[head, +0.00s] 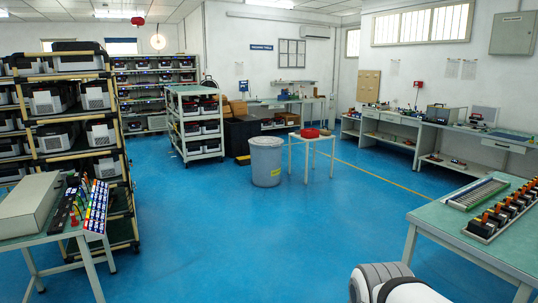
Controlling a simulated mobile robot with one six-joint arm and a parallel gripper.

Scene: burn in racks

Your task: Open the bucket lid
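The grey bucket (266,168) stands upright on the blue floor near the middle of the room, some way off. Its lid (266,141) appears to lie flat on top, and the inside of the bucket is hidden. A white and grey rounded part of my own body shows at the bottom edge, right of centre. My gripper is not in view.
A small white table (312,139) with a red tray (310,133) stands just right of the bucket. A wheeled rack (198,125) stands to its left. A bench (490,245) is at near right, a green table (50,236) at near left. The floor between is clear.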

